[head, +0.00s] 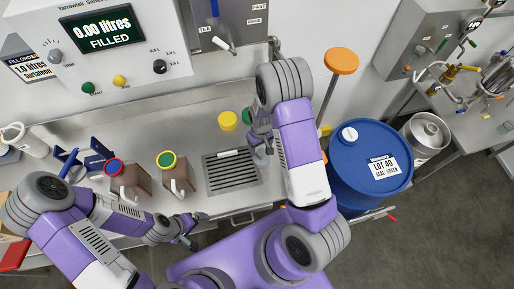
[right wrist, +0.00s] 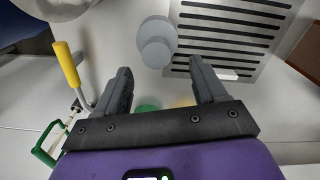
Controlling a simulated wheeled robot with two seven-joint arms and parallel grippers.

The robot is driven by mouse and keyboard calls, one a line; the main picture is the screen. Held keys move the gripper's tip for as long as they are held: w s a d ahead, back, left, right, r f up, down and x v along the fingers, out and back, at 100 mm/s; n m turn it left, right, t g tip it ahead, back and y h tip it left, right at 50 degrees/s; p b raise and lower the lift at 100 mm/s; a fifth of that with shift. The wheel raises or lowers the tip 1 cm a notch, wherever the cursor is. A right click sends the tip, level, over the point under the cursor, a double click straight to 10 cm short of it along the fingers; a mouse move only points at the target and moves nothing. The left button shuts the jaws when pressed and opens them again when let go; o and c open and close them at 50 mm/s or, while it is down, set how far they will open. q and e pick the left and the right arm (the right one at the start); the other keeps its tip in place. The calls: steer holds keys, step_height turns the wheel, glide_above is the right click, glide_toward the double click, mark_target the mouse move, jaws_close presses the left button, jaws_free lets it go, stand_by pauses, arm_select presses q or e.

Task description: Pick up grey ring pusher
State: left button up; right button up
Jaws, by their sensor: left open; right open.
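A grey round piece with a wider disc and a narrower disc, which looks like the grey ring pusher (right wrist: 157,42), stands on the steel counter beside the drain grate. In the head view it shows partly (head: 262,157), next to my right gripper. My right gripper (right wrist: 163,82) is open and empty, with the grey piece just beyond and between its fingertips in the right wrist view. It also shows in the head view (head: 260,138), partly hidden by my arm. My left gripper (head: 190,228) is open near the counter's front edge, apart from the grey piece.
The slotted grate (head: 232,173) carries a white strip (head: 228,153). A yellow cap (head: 227,121) lies behind. A blue drum (head: 368,165) stands right of the counter.

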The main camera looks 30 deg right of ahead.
mark_target(261, 152)
steer(key=f, duration=0.7)
steer(key=shift+d, duration=0.2)
steer(key=shift+r, duration=0.1)
steer(key=c, duration=1.2)
